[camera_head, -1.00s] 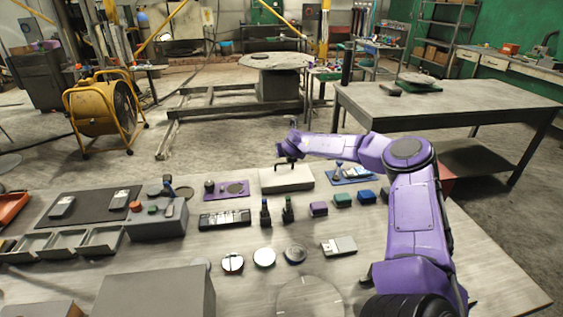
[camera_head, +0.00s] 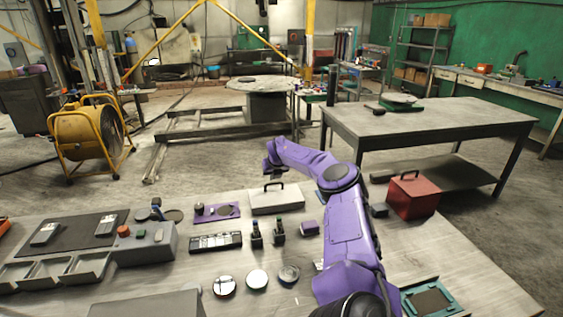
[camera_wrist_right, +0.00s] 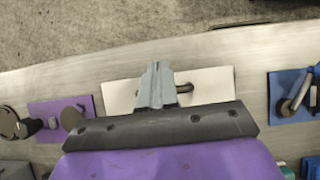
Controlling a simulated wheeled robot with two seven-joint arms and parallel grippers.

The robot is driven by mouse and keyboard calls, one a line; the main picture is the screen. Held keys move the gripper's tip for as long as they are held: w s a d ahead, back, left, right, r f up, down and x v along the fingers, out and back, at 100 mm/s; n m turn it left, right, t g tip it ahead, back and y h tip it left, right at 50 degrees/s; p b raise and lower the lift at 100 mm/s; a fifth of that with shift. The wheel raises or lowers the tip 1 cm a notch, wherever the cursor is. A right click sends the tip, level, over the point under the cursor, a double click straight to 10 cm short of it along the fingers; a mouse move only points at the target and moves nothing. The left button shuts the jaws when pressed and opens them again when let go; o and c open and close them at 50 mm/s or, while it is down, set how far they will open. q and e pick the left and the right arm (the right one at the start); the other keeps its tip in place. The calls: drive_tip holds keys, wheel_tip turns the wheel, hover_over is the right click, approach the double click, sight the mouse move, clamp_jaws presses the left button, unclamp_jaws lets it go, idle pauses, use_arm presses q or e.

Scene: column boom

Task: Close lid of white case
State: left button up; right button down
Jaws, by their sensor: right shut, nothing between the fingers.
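The white case (camera_head: 277,203) stands at the far edge of the near table in the head view. Its top looks flat and shut, with a dark handle (camera_head: 273,184) on it. In the right wrist view its pale top (camera_wrist_right: 215,84) and dark handle (camera_wrist_right: 184,88) show behind the fingers. My right gripper (camera_head: 270,171) is over the far left part of the case, close to the handle; it also shows in the wrist view (camera_wrist_right: 156,82). Its fingers are shut and empty. I cannot tell whether they touch the case. My left gripper is out of view.
A purple mat (camera_head: 216,213) lies left of the case. A black battery-like pack (camera_head: 216,242), two dark upright items (camera_head: 267,234) and several round discs (camera_head: 257,279) lie nearer. A red box (camera_head: 413,196) stands right of my arm. Bare floor lies beyond the table.

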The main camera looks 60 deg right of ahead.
idle(0.3)
drive_tip(key=p+v, duration=0.4)
drive_tip(key=v, duration=0.6)
drive_tip(key=shift+r, duration=0.2)
drive_tip(key=shift+a, duration=0.2)
